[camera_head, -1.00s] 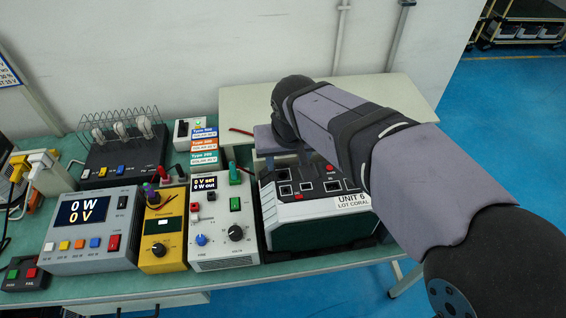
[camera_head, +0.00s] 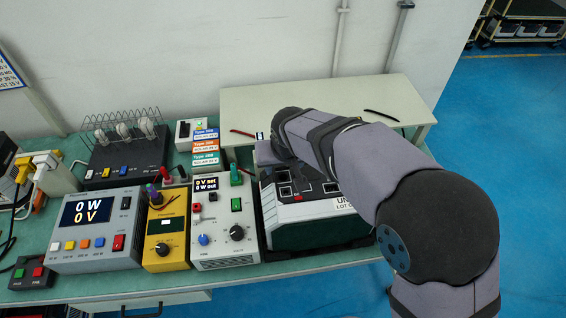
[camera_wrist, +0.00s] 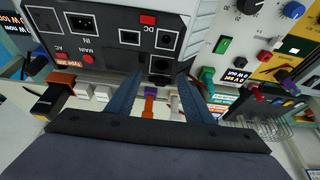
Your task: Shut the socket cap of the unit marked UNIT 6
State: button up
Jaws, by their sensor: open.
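The unit marked UNIT 6 (camera_head: 320,235) is a grey and dark green box on the bench, with a black socket panel on top. My arm covers part of its label and its right side. In the wrist view its socket panel (camera_wrist: 95,40) shows an inlet, a red MAIN button and DC sockets.
A white supply box (camera_head: 222,225), a yellow meter (camera_head: 165,240) and a grey load box (camera_head: 95,235) stand to the left. A cream shelf (camera_head: 330,100) with loose leads lies behind. Connectors (camera_wrist: 150,100) show beyond the fingers in the wrist view.

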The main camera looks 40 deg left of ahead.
jog(key=shift+f, duration=0.15)
jog(key=c, duration=1)
jog(key=b, duration=0.3)
jog(key=shift+f, duration=0.35)
jog(key=t+y+b, duration=0.1)
jog(key=b, duration=0.1)
jog(key=shift+s+d+b, duration=0.15)
jog(key=shift+b, duration=0.15)
jog(key=shift+r, duration=0.15)
jog(key=o, duration=1)
